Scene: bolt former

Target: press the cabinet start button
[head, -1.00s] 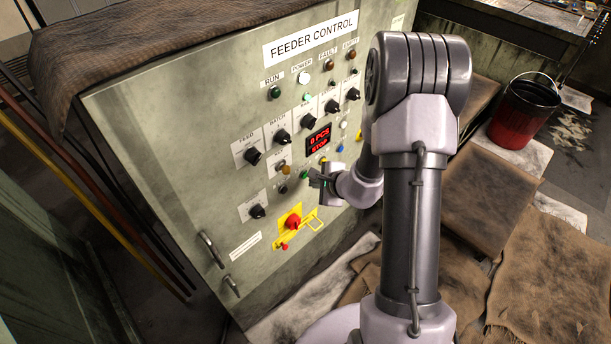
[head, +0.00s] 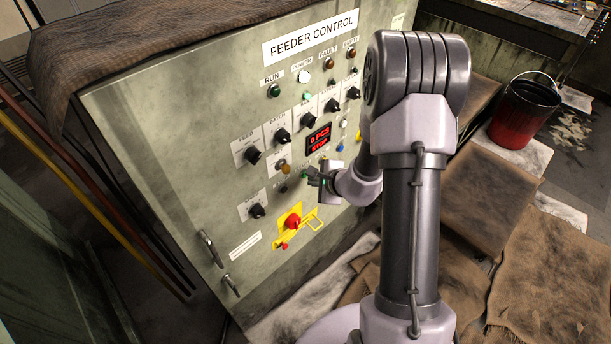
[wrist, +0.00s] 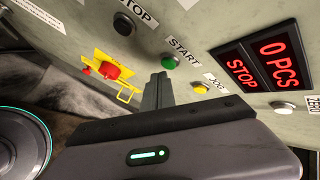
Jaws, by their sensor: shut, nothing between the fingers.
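The grey-green feeder control cabinet (head: 180,190) fills the left and middle of the head view. Its green start button (wrist: 169,62), under a START label, shows clearly in the wrist view and as a small green spot in the head view (head: 305,174). My gripper (head: 316,180) is shut and empty, its fingers pointing at the panel close to the button. In the wrist view the fingertips (wrist: 160,80) appear just below the button. I cannot tell whether they touch it. The red display (head: 318,139) reads 0 PCS and STOP.
A black stop button (wrist: 124,24) and a yellow jog button (wrist: 201,89) flank the start button. A red switch on a yellow plate (head: 293,222) sits lower left. Several selector knobs lie above. A red bucket (head: 524,112) stands on the floor at right.

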